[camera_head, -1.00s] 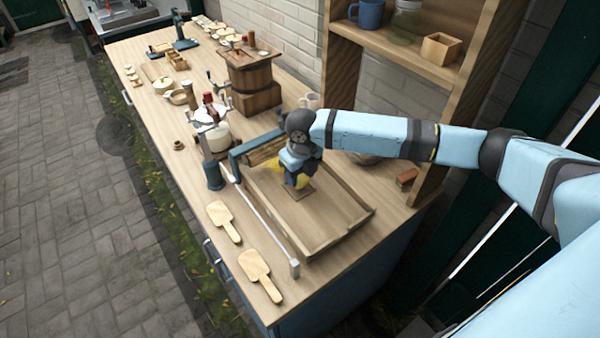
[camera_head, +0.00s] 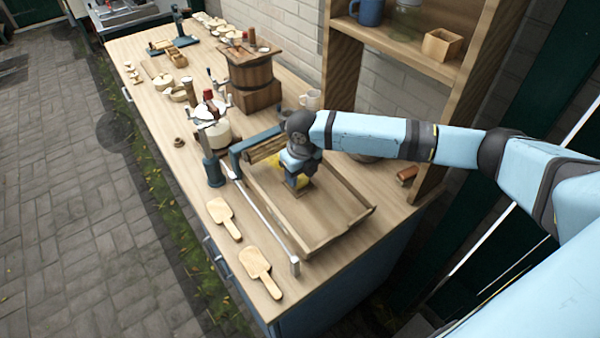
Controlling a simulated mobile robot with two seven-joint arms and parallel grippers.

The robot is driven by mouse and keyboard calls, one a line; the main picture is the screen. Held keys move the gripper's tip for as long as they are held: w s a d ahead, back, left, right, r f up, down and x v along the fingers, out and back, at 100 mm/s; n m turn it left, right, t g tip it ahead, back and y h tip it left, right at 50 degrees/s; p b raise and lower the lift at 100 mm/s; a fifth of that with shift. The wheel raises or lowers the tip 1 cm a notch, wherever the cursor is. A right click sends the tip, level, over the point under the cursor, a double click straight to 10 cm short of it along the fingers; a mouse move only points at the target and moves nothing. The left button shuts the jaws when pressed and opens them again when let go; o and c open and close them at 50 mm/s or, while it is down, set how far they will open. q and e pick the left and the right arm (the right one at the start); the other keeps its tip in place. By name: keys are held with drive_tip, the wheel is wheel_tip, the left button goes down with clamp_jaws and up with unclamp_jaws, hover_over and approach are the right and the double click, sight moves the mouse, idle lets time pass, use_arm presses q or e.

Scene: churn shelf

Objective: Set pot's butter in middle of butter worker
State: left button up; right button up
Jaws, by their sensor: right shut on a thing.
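The butter worker (camera_head: 335,222) is a shallow wooden tray with raised sides and a ridged roller (camera_head: 264,148) at its far end, standing on the near part of the counter. A small darker brown patch shows just under the fingertips. My left gripper is not in view.
Two wooden paddles (camera_head: 224,217) (camera_head: 260,271) lie along the left edge of the counter. A glass jar with a crank (camera_head: 217,128) and a wooden churn (camera_head: 252,78) stand beyond the tray. A shelf (camera_head: 400,45) rises at the right, behind my arm.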

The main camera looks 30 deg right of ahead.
drive_tip(key=shift+p, duration=0.4)
idle(0.5)
drive_tip(key=o, duration=1)
drive_tip(key=shift+c, duration=0.2)
drive_tip(key=c, duration=0.4)
drive_tip(key=shift+o, duration=0.2)
wheel_tip(320, 180, up, 3)
drive_tip(key=p, duration=0.3)
drive_tip(key=shift+s, duration=0.1)
wheel_tip(320, 180, up, 3)
drive_tip(key=p, duration=0.3)
drive_tip(key=shift+s+r+p, duration=0.15)
drive_tip(key=shift+r+p, duration=0.05)
drive_tip(key=shift+p, duration=0.2)
